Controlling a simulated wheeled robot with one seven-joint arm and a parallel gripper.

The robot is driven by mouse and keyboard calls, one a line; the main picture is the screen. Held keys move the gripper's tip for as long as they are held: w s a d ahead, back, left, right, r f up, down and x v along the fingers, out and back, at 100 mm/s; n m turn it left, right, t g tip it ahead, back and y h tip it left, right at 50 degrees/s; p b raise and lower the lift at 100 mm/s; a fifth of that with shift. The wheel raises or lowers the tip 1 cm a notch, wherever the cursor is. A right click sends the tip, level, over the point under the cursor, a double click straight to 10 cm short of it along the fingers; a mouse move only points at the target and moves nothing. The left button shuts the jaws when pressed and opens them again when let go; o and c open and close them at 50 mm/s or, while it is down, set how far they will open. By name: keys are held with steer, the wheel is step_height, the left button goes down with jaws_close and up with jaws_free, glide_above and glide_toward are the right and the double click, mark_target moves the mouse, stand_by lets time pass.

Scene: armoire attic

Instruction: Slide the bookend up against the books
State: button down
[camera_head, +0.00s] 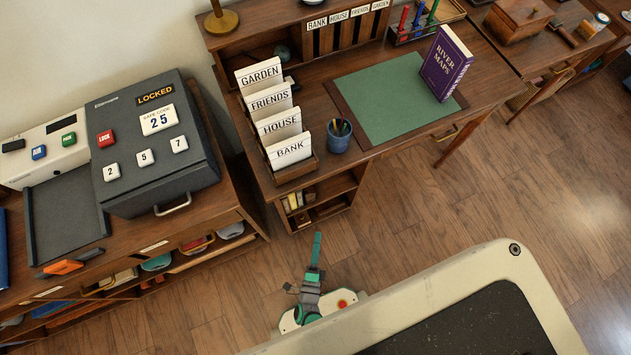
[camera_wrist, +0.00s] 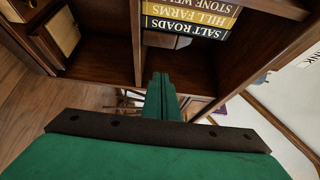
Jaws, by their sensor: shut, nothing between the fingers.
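The books (camera_wrist: 190,18) stand in a row in a shelf compartment at the top of the wrist view, their spines reading STONE WE…, HILL FARMS and SALT ROADS. In the head view they are small, in the shelf under the desk (camera_head: 293,200). A dark grey piece (camera_wrist: 166,40) beside the SALT ROADS book looks like the bookend; whether it touches the book I cannot tell. My gripper (camera_wrist: 160,80) is shut and empty, its green fingers pointing toward the compartment. In the head view my gripper (camera_head: 317,238) is in front of the shelf, over the floor.
Wooden dividers (camera_wrist: 137,40) bound the compartment, and a neighbouring one holds tan objects (camera_wrist: 62,32). The desk (camera_head: 310,97) above bears a card rack, a pen cup (camera_head: 339,135) and a purple book (camera_head: 445,64). A cabinet with a locked safe (camera_head: 155,140) stands left. Floor right of my gripper is clear.

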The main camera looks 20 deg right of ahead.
glide_toward(312, 199)
steer(key=w+d, duration=0.4)
steer(key=d, duration=0.1)
steer(key=shift+w+a+r, duration=0.3)
steer(key=shift+w, duration=0.1)
steer(key=shift+w, duration=0.1)
steer(key=shift+w+a, duration=0.25)
steer(key=shift+w, duration=0.65)
